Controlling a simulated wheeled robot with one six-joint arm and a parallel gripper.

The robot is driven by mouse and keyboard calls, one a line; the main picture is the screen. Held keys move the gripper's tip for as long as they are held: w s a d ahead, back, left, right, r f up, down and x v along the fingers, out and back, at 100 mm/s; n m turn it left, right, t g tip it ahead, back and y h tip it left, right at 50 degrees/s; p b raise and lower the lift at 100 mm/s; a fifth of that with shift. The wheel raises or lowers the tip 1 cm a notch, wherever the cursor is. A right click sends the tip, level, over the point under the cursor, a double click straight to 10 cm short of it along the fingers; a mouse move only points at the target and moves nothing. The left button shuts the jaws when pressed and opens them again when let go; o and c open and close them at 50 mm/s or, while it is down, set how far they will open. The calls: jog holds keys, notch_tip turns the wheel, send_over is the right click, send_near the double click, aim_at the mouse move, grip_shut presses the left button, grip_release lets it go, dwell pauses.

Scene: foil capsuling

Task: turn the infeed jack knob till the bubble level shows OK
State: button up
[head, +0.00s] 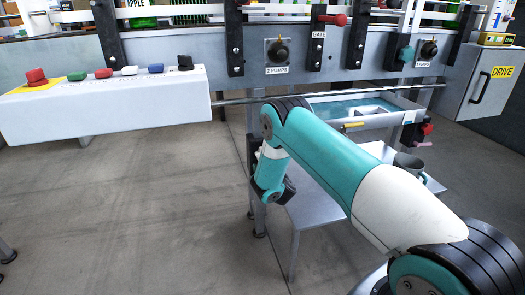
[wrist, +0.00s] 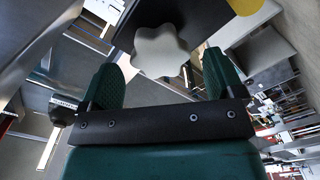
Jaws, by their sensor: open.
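A pale grey star-shaped knob (wrist: 160,50) shows in the wrist view, in front of a dark block (wrist: 140,15). My gripper (wrist: 163,64) is open, with one green finger on each side of the knob in the picture. Gaps show between the knob and both fingers, and I cannot tell how deep it sits between them. In the head view my arm bends down below the conveyor's front panel, and neither the fingers nor this knob can be made out. A small yellow instrument (head: 496,39), possibly the bubble level, sits at the far right; its reading is too small to tell.
A white button box (head: 105,108) juts out at the left. The conveyor panel (head: 185,58) carries several knobs and levers. A DRIVE cabinet (head: 490,85) stands at right. Floor (head: 140,215) is clear at left.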

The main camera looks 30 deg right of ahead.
jog(key=shift+x, duration=1.75)
jog(key=shift+a, duration=0.1)
jog(key=c, duration=0.9)
